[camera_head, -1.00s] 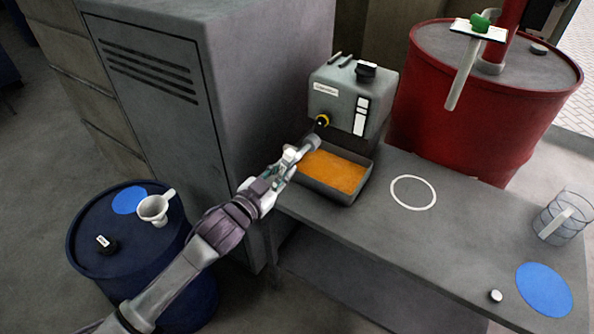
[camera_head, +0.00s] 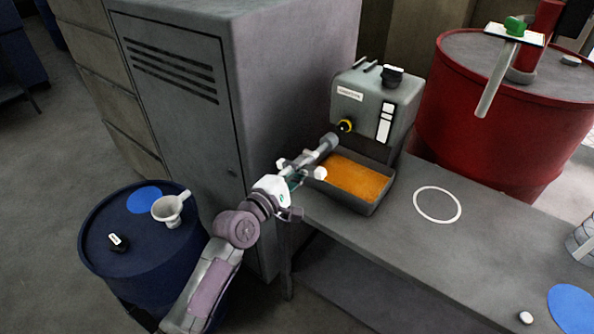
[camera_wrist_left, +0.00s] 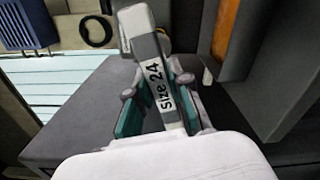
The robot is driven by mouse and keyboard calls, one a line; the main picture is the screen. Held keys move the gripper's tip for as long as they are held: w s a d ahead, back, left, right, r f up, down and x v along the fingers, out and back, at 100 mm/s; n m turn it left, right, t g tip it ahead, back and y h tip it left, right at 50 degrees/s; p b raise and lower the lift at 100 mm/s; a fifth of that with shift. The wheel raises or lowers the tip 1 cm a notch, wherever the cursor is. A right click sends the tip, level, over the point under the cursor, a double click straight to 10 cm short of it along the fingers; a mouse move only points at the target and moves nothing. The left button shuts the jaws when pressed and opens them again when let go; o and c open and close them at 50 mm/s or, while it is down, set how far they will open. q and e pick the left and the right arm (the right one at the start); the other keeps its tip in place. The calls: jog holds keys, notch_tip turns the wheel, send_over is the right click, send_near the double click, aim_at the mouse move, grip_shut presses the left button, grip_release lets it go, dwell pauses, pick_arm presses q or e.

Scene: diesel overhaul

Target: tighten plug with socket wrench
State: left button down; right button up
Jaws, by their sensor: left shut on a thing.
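The grey engine-like block (camera_head: 370,105) stands at the back of the bench. Its plug (camera_head: 345,125), with a yellow ring, is low on the front face. My left gripper (camera_head: 302,170) is shut on the socket wrench (camera_head: 328,142), in front of and below the plug. The wrench's end points up toward the plug; I cannot tell whether they touch. In the left wrist view, the wrench (camera_wrist_left: 157,78) is marked "Size 24" and lies between the teal finger pads. My right gripper is not in view.
A tray of orange liquid (camera_head: 358,180) sits below the plug. The grey bench (camera_head: 430,245) has a white ring and free room. A tall cabinet (camera_head: 190,95) stands left. A blue drum (camera_head: 140,255) carries a funnel (camera_head: 170,209). A red barrel (camera_head: 500,110) is behind right.

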aim_at(311, 156)
pick_arm(q)
jog(key=n+p, duration=0.1)
jog(key=n, duration=0.3)
jog(key=r+n+p, duration=0.1)
jog(key=n, duration=0.1)
jog(key=shift+w+d+n+p, duration=0.3)
jog(key=shift+w+p, duration=0.05)
jog(key=shift+w+n+p, duration=0.1)
jog(key=shift+n+p, duration=0.3)
jog(key=shift+n, duration=0.4)
jog(key=shift+w+d+f+n+b, duration=0.3)
jog(key=shift+w+d+b, duration=0.1)
jog(key=shift+w+d, duration=0.45)
jog(key=shift+w, duration=0.35)
jog(key=shift+w+d, duration=0.15)
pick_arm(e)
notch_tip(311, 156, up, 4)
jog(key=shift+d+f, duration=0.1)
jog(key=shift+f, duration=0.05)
pick_arm(q)
jog(key=shift+r, duration=0.1)
